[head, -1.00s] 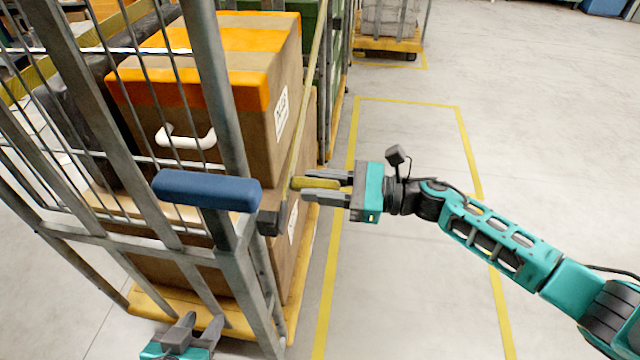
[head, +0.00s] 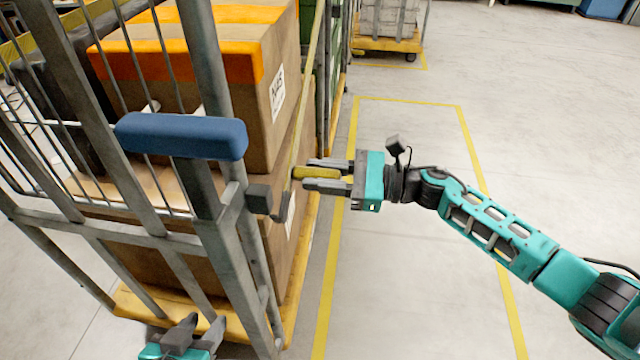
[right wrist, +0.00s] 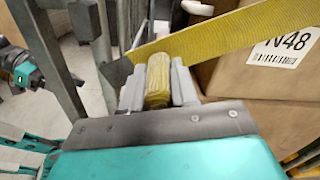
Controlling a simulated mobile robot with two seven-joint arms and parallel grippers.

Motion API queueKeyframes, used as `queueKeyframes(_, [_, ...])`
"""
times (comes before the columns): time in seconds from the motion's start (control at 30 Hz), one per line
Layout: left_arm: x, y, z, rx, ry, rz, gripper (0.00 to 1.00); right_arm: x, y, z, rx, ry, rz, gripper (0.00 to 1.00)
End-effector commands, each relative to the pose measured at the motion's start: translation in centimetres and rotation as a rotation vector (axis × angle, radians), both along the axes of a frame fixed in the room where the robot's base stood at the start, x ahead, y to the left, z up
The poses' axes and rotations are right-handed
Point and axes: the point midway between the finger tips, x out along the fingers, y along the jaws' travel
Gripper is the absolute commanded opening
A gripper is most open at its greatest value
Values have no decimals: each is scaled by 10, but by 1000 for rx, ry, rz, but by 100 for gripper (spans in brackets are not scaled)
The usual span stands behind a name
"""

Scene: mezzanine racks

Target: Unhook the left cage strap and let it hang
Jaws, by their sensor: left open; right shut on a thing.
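The yellow cage strap (head: 307,100) runs down the open side of the left cage (head: 225,230), across the boxes. It also shows in the right wrist view (right wrist: 215,42), stretched fairly straight. My right gripper (head: 308,174) is shut on the yellow strap handle (head: 318,173); the handle stands between the fingers in the right wrist view (right wrist: 158,82). A dark bracket (head: 260,198) with a grey hook piece sits on the cage post, just left of the fingertips. I cannot tell whether the strap end still touches the hook. My left gripper (head: 197,325) is open and empty, low by the cage base.
A blue handle bar (head: 182,135) sticks out from the cage front. Brown boxes with orange tape (head: 235,60) fill the cage. Another loaded cart (head: 390,42) stands at the back. The floor right of the cage, with yellow lines, is clear.

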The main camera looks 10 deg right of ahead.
Motion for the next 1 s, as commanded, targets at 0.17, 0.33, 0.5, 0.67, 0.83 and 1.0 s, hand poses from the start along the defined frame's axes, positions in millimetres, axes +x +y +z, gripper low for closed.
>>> queueKeyframes(0.17, [1,-3,-25,-6,5,-5,43,10,-4,-21,-7,-27,-6,0])
queueKeyframes(0.33, [2,-5,-29,-12,2,-9,43,14,-5,-26,-10,-38,-6,0])
queueKeyframes(0.5, [1,-6,-28,-12,7,-11,43,14,-5,-25,-11,-39,-6,0])
queueKeyframes(0.67, [1,-6,-28,-12,6,-11,43,14,-5,-25,-10,-38,-7,0])
queueKeyframes(0.83, [1,-6,-27,-12,3,-11,43,13,-5,-25,-11,-38,-5,42])
queueKeyframes(1.0, [1,-6,-27,-12,1,-11,43,13,-5,-25,-11,-36,-4,54])
